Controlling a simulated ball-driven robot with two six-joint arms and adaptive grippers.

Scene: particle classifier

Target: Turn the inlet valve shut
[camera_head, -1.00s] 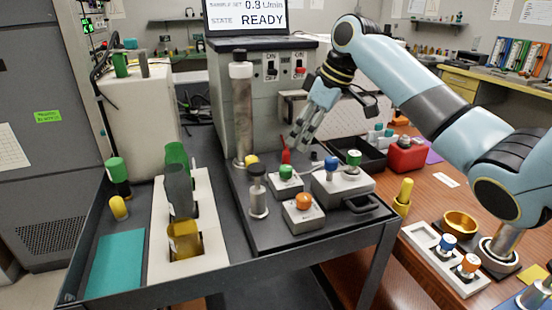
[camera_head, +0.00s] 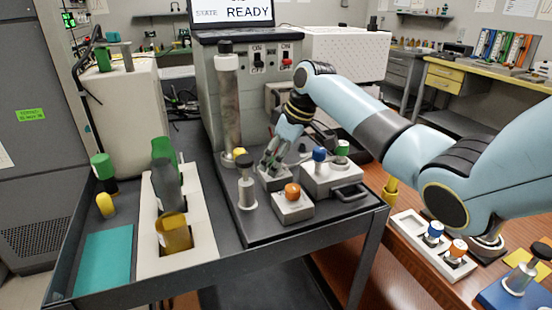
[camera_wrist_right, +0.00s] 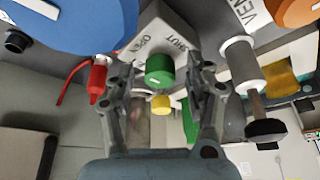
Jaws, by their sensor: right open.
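The valve is a small grey block (camera_wrist_right: 168,32) with OPEN and SHUT labels and a green knob (camera_wrist_right: 159,68), seen in the right wrist view. My right gripper (camera_wrist_right: 160,80) is open, with one finger on each side of the green knob. I cannot tell whether the fingers touch it. In the head view my right gripper (camera_head: 270,165) is low over the valve block (camera_head: 276,183) and hides the knob. The knob's exact turn is unclear. My left gripper is in no view.
An orange-knobbed block (camera_head: 292,206), a metal post (camera_head: 246,190) and a block with blue (camera_head: 319,154) and green knobs stand close by on the dark cart. A red pointed item (camera_wrist_right: 97,80) is beside one finger. A tall cylinder (camera_head: 228,110) stands behind.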

